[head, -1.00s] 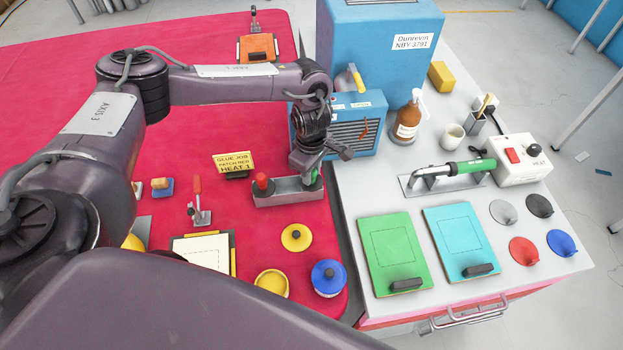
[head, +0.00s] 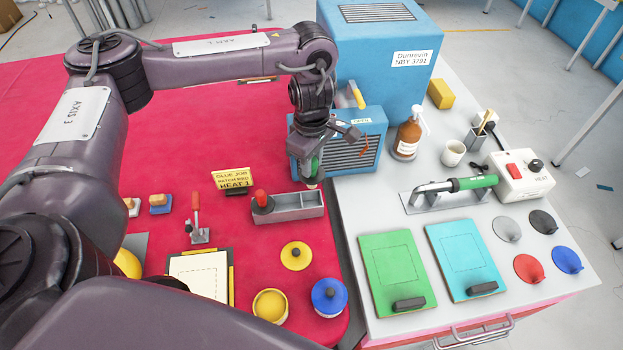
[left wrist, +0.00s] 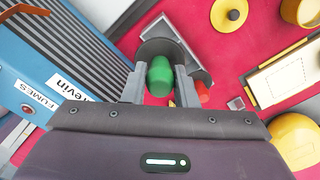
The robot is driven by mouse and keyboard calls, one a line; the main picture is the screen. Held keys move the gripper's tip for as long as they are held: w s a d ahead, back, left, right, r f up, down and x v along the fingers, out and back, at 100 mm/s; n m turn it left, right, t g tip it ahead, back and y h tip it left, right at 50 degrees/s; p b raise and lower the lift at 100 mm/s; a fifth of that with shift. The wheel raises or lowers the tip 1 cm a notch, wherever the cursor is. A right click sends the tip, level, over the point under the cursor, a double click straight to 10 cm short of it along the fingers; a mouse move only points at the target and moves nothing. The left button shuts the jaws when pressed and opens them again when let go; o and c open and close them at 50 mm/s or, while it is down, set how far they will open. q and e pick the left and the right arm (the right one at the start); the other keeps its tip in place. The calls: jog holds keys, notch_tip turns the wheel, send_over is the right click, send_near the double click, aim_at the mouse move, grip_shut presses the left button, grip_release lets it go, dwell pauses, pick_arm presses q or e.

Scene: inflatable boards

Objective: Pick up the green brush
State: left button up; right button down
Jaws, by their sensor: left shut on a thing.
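My left gripper (head: 314,165) is shut on the green brush (left wrist: 160,76), whose rounded green handle shows between the fingers in the left wrist view. In the head view, a sliver of green shows at the fingertips, with a pale tip below it. The brush is over the back right end of the grey metal tray (head: 295,213) and seems raised out of it. The brush's lower part is mostly hidden. A red-handled brush (head: 261,200) stands in the tray's left part. My right gripper is not in view.
A blue machine (head: 350,140) stands right behind the gripper. A yellow sign (head: 232,179) is left of the tray. Yellow and blue pots (head: 329,296) stand in front. The white bench (head: 385,205) on the right carries green and cyan boards, a heat tool and coloured discs.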

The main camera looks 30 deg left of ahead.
pick_arm(q)
notch_tip(320, 180, up, 10)
jog(key=shift+s+r+p, duration=0.1)
jog(key=shift+p, duration=0.45)
jog(key=o, duration=0.4)
jog(key=shift+c, duration=1.4)
